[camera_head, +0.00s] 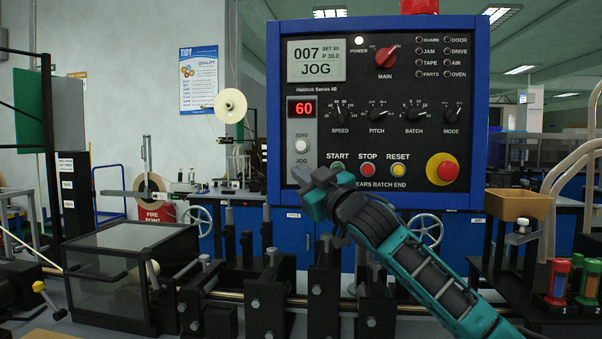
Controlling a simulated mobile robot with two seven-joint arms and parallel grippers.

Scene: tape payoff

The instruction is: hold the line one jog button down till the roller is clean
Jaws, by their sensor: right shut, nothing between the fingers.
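A blue-framed control panel (375,80) stands at the centre. On its left side a white button (301,146) sits under the ZERO label, with the JOG label (301,156) below it. My right gripper (299,177) is shut and empty, its tips just below the JOG label in front of the panel. The jog button itself seems hidden behind the tips; I cannot tell contact or how far it is pressed. The screen (317,61) reads 007 and JOG, and the red display (301,108) shows 60. I cannot make out the roller or its surface. My left gripper is not in view.
START (338,168), STOP (368,169) and RESET (398,170) buttons are close right of my gripper. A red emergency button (447,171) is further right. Black brackets (265,305) on a rail stand below. A clear-sided box (130,262) is at left, a cardboard bin (522,205) at right.

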